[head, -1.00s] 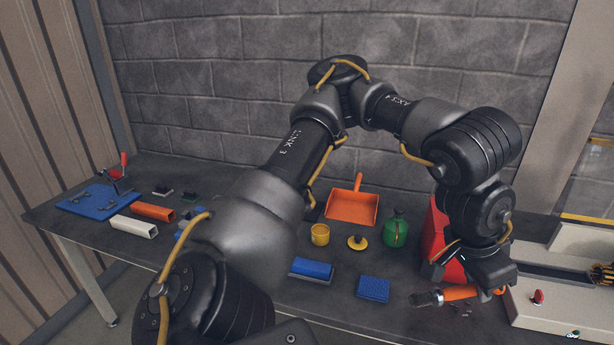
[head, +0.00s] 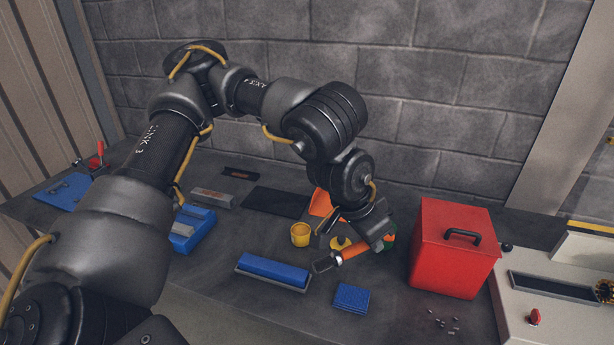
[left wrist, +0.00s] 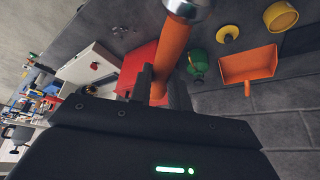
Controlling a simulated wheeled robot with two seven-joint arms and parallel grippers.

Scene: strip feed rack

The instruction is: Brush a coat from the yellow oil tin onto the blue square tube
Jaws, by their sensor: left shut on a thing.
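The blue square tube (head: 273,268) lies lengthwise on a grey holder in the middle of the bench. The open yellow oil tin (head: 300,234) stands upright behind it; the tin also shows at the upper right in the left wrist view (left wrist: 281,17). My left gripper (head: 368,246) is shut on the orange handle of a brush (head: 348,254). The brush's metal end points left, to the right of the tube and apart from tube and tin. The handle (left wrist: 171,50) sits between the fingers in the left wrist view; the bristles are outside it. My right gripper is not in view.
A yellow lid (head: 340,243) with a dark knob lies beside the tin. A red box (head: 455,250) stands at right. A green can (left wrist: 198,62) and orange dustpan (left wrist: 248,66) are partly hidden by my arm in the head view.

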